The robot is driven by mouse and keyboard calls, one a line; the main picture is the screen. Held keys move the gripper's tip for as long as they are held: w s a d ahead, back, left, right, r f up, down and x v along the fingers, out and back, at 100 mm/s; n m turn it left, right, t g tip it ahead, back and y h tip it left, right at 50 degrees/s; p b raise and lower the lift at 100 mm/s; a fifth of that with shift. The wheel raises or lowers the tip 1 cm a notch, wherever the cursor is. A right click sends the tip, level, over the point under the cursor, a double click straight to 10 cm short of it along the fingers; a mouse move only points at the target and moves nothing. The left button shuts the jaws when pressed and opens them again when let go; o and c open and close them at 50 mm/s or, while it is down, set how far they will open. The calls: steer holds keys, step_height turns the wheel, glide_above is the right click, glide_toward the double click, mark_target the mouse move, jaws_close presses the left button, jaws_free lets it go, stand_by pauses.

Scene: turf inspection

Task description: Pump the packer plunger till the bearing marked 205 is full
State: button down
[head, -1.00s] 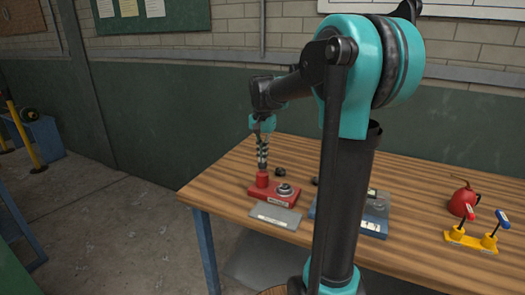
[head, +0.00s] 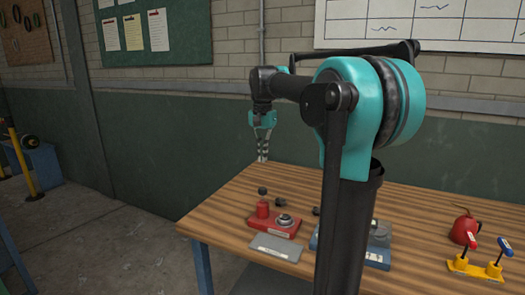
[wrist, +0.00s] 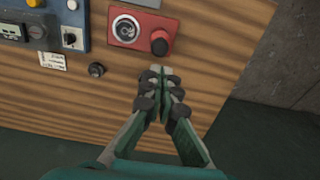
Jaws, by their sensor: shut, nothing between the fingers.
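The red packer (head: 272,225) sits near the table's front left corner. Its red plunger (head: 263,208) stands upright at its left end, and a round metal bearing (head: 284,220) lies at its right. In the wrist view the plunger (wrist: 159,43) and bearing (wrist: 126,29) also show on the red base (wrist: 142,15). I cannot read a 205 mark. My gripper (head: 262,158) is shut and empty, pointing down, clear above and apart from the plunger. In the wrist view its closed fingertips (wrist: 162,75) show just below the plunger.
A grey plate (head: 275,247) lies in front of the packer. A blue-based device (head: 375,257) stands to the right, partly behind my arm. Small dark pieces (head: 279,201) lie behind. A red can (head: 463,231) and yellow stand (head: 474,268) are farther right.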

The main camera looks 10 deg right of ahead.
mark_target(262, 188)
steer(key=shift+r, duration=0.9)
stand_by(0.6)
step_height(262, 188, up, 2)
steer(key=shift+s+a+r, duration=0.1)
steer(key=shift+a, duration=0.05)
stand_by(0.3)
step_height(262, 188, down, 14)
steer(key=shift+f, duration=0.1)
stand_by(0.5)
